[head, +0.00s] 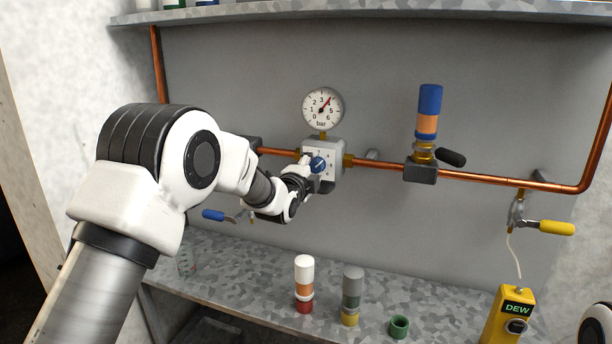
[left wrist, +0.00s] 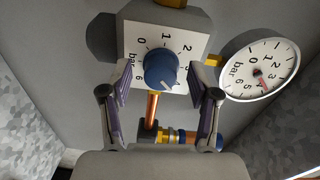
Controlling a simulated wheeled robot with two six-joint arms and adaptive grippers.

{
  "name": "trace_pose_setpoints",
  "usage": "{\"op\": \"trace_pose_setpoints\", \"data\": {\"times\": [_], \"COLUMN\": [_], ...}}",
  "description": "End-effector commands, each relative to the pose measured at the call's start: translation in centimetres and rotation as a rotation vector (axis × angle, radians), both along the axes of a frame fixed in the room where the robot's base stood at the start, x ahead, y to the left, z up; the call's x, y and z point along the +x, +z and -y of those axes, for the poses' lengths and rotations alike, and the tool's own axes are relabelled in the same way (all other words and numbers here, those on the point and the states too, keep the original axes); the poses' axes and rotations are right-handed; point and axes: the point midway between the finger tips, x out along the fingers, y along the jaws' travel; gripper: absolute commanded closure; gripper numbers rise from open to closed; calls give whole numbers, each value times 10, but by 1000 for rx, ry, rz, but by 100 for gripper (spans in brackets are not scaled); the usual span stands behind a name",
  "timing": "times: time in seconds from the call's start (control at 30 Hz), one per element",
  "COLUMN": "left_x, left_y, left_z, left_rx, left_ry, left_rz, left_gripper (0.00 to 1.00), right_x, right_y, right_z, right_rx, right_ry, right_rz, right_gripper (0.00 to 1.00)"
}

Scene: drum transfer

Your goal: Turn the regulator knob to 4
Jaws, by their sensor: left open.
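The blue regulator knob (head: 318,164) sits on the white scale plate of the regulator block, below the round gauge (head: 322,105). My left gripper (head: 306,172) is at the knob, partly hidden by its own arm. In the left wrist view, its open fingers (left wrist: 168,78) stand on either side of the knob (left wrist: 160,68), with gaps to it. The scale plate (left wrist: 150,32) shows 0, 1, 2, 3 and 6; I cannot read the knob's pointer clearly. The red needle of the gauge (left wrist: 262,70) points near 4. My right gripper is not in view.
A copper pipe (head: 480,180) runs along the grey wall. It carries a blue-and-orange cylinder (head: 429,110) and a black-handled valve (head: 451,157). Blue (head: 213,215) and yellow (head: 556,228) levers stick out. Small containers and a yellow DEW device (head: 507,318) stand on the lower shelf (head: 250,275).

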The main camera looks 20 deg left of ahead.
Motion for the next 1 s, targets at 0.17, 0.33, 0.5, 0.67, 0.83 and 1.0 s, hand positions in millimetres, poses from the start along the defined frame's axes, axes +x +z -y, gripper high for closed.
{"op": "trace_pose_setpoints", "data": {"times": [0.17, 0.33, 0.5, 0.67, 0.83, 1.0], "left_x": [-41, -84, -107, -110, -109, -109], "left_y": [3, 4, 4, 4, 4, -3], "left_z": [-1, -2, -3, -3, -3, -3], "left_rx": [-1, -1, 0, 1, 1, 0], "left_ry": [0, 0, 0, -1, -1, 0], "left_rz": [-1, -1, -1, 0, 0, -11], "left_gripper": [39, 39, 39, 39, 39, 39], "right_x": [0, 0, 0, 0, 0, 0], "right_y": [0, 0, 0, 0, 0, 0], "right_z": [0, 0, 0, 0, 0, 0], "right_rx": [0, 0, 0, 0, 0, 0], "right_ry": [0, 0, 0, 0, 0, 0], "right_rz": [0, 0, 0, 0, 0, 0], "right_gripper": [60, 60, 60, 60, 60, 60]}}
